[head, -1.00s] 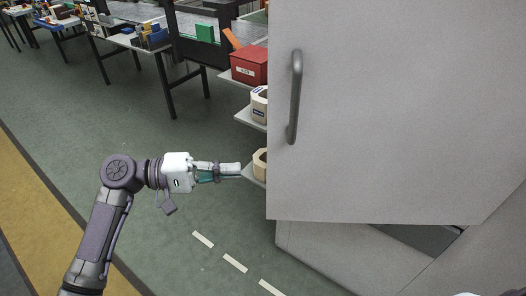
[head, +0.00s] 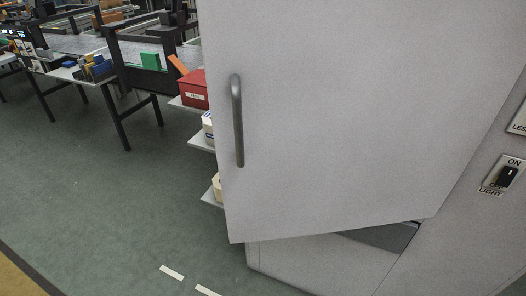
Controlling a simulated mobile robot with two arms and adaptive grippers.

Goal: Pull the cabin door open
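The cabin door (head: 340,130) is a large light-grey panel that fills the middle of the head view. It stands ajar, swung out from the cabin body (head: 330,262), with a dark gap (head: 385,236) showing under its lower edge. A vertical grey bar handle (head: 237,122) is fixed near the door's left edge, and nothing touches it. Neither of my grippers is in view.
Shelves behind the door's left edge hold a red box (head: 194,90) and pale containers (head: 208,127). A light switch panel (head: 503,176) is on the right wall. Work tables (head: 95,75) stand at the back left. Green floor (head: 90,190) at left is clear.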

